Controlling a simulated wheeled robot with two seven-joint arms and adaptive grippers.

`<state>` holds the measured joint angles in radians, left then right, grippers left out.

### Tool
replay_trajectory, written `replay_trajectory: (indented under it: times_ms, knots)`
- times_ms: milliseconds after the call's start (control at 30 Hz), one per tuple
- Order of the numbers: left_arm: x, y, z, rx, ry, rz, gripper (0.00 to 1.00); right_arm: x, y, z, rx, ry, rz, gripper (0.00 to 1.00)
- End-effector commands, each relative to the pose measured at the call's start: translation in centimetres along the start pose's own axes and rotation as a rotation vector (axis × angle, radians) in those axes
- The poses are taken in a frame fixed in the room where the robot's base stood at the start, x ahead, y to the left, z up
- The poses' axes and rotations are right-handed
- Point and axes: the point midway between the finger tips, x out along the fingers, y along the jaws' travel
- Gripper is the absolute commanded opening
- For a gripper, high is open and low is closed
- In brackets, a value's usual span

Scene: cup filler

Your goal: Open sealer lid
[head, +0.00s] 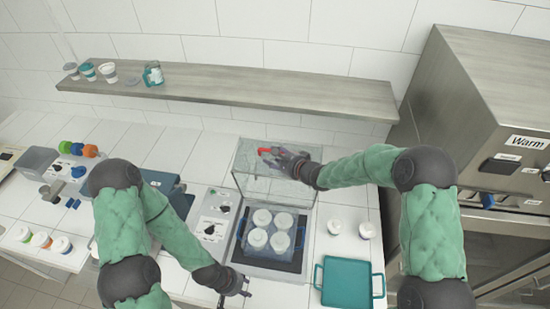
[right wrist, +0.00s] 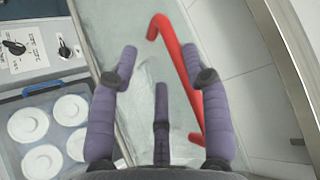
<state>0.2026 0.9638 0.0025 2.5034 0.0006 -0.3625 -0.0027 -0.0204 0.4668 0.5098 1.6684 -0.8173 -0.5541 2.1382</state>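The sealer's clear lid (head: 252,180) stands raised behind the sealer base (head: 266,268). Its red handle (right wrist: 182,72) shows in the right wrist view, and a bit of it shows in the head view (head: 264,150). My right gripper (head: 277,157) is at the handle. In the right wrist view my right gripper's fingers (right wrist: 160,62) are spread, with part of the handle between them and part by the right finger; contact is unclear. My left gripper (head: 246,284) is low, beside the front left of the sealer; its fingers are too small to read.
Several white-lidded cups (head: 262,218) sit in the sealer's blue-handled tray. A control panel (head: 214,219) is left of it. A teal tray (head: 347,284) and two white-lidded cups (head: 367,230) stand right. A shelf (head: 230,88) runs behind; a steel warmer (head: 490,90) stands right.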

Motion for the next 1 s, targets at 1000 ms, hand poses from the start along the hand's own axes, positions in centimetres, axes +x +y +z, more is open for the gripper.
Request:
replay_trajectory:
  times_ms: [1000]
  knots:
    - [0.0,0.0,0.0,0.000,0.000,0.000,0.40,-11.9,0.1,0.0,0.001,0.000,0.000,0.46]
